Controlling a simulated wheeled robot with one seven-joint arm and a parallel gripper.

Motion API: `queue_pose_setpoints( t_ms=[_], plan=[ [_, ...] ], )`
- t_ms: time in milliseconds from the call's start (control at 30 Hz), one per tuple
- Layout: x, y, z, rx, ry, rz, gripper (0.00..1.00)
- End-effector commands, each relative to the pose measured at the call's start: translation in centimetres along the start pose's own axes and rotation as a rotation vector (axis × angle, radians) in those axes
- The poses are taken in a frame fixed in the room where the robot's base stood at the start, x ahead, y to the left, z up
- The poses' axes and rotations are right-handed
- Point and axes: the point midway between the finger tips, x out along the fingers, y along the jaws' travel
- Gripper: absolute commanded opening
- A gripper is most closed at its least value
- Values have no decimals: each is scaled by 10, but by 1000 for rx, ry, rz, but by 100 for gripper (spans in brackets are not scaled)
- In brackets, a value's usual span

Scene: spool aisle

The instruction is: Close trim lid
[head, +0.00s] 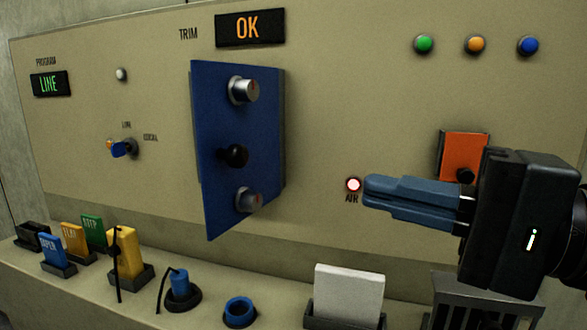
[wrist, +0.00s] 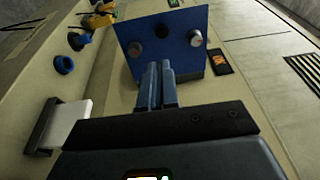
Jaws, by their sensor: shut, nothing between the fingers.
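The trim lid (head: 215,165) is a blue plate below the TRIM label, with a black knob (head: 234,156) midway between two silver knobs. Its face is slanted to the console, and its left edge looks farther out than its right. I cannot tell exactly how far it stands open. The lid also shows in the wrist view (wrist: 145,55), beyond my fingertips. My gripper (head: 372,190) is shut and empty, to the right of the lid and apart from it in the head view. Its tips overlap the lit AIR button's edge; contact cannot be told.
The TRIM display (head: 250,28) reads OK. An orange plate (head: 463,152) is partly behind my gripper. A ledge below holds a white block (head: 348,290), a blue ring (head: 240,311), a blue plug (head: 180,284) and several coloured tags.

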Motion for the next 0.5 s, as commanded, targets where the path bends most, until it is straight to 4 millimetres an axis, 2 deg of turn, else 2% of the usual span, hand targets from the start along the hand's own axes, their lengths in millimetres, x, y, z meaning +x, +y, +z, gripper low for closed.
queue_pose_setpoints(
  t_ms=[133, 233, 500],
  plan=[
    [5, -4, 2, 1, -15, 3, 0],
    [16, -4, 3, 2, -17, 5, 0],
    [67, -4, 3, 1, -16, 4, 0]
  ],
)
